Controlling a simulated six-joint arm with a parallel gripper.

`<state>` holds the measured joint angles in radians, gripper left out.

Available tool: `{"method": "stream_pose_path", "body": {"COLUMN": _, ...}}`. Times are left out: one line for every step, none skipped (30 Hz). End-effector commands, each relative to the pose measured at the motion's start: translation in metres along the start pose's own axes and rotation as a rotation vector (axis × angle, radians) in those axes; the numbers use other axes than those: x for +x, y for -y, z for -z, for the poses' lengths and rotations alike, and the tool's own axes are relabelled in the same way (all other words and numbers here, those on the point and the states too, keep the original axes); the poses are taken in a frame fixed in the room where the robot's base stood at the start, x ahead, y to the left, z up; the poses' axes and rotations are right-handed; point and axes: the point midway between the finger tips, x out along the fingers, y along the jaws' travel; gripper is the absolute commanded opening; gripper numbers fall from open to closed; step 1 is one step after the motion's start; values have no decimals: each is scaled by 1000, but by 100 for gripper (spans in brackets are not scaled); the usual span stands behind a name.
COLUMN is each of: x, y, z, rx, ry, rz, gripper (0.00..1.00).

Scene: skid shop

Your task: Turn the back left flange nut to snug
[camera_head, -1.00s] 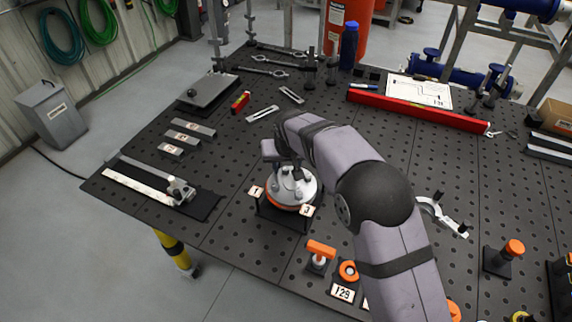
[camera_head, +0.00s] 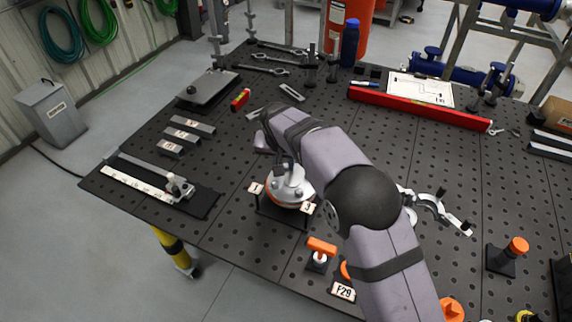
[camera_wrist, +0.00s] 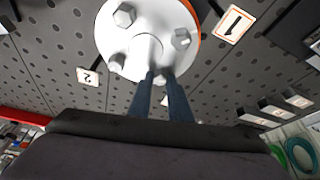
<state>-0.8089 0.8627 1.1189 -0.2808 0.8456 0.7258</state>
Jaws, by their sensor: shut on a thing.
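The round silver flange (camera_head: 288,191) with an orange edge sits on a dark stand near the front of the table. In the wrist view the flange (camera_wrist: 147,22) shows several hex nuts on its face, including a top nut (camera_wrist: 124,14), a right nut (camera_wrist: 181,38) and a left nut (camera_wrist: 116,62). My gripper (camera_wrist: 160,75) is shut on the nut at the flange's lower edge in that view, between tags 1 and 2. The fingers mostly hide this nut. In the head view my gripper (camera_head: 285,166) reaches the back left of the flange, partly hidden by my arm.
Number tags 1 (camera_head: 256,188) and 3 (camera_head: 307,207) stand beside the flange; tag 2 (camera_wrist: 88,76) shows in the wrist view. An orange-handled tool (camera_head: 321,248) stands in front. A caliper-like gauge (camera_head: 175,187) lies left, and a red level (camera_head: 420,108) lies behind.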

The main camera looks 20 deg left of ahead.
Motion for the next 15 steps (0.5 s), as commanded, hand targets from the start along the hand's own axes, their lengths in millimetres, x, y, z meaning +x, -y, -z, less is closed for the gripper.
{"method": "stream_pose_path", "body": {"x": 1, "y": 2, "z": 1, "rx": 40, "ry": -4, "rz": -15, "gripper": 0}}
{"method": "stream_pose_path", "body": {"x": 1, "y": 2, "z": 0, "rx": 65, "ry": -3, "rz": -26, "gripper": 0}}
{"method": "stream_pose_path", "body": {"x": 1, "y": 2, "z": 1, "rx": 99, "ry": -4, "rz": -40, "gripper": 0}}
{"method": "stream_pose_path", "body": {"x": 0, "y": 3, "z": 1, "rx": 125, "ry": -3, "rz": -52, "gripper": 0}}
{"method": "stream_pose_path", "body": {"x": 0, "y": 3, "z": 1, "rx": 152, "ry": -4, "rz": -62, "gripper": 0}}
{"method": "stream_pose_path", "body": {"x": 0, "y": 3, "z": 1, "rx": 188, "ry": -4, "rz": -77, "gripper": 0}}
{"method": "stream_pose_path", "body": {"x": -1, "y": 3, "z": 2, "rx": 215, "ry": -4, "rz": -89, "gripper": 0}}
{"method": "stream_pose_path", "body": {"x": -1, "y": 4, "z": 2, "rx": 241, "ry": -4, "rz": -99, "gripper": 0}}
{"method": "stream_pose_path", "body": {"x": -2, "y": 4, "z": 2, "rx": 276, "ry": -3, "rz": -114, "gripper": 0}}
{"method": "stream_pose_path", "body": {"x": -2, "y": 4, "z": 2, "rx": 303, "ry": -3, "rz": -125, "gripper": 0}}
{"method": "stream_pose_path", "body": {"x": -2, "y": 4, "z": 3, "rx": 329, "ry": -3, "rz": -136, "gripper": 0}}
{"method": "stream_pose_path", "body": {"x": -3, "y": 5, "z": 3, "rx": 362, "ry": -3, "rz": -151, "gripper": 0}}
{"method": "stream_pose_path", "body": {"x": -3, "y": 5, "z": 4, "rx": 386, "ry": -4, "rz": -159, "gripper": 0}}
{"method": "stream_pose_path", "body": {"x": -3, "y": 5, "z": 3, "rx": 408, "ry": -3, "rz": -169, "gripper": 0}}
{"method": "stream_pose_path", "body": {"x": -3, "y": 5, "z": 4, "rx": 433, "ry": -3, "rz": -178, "gripper": 0}}
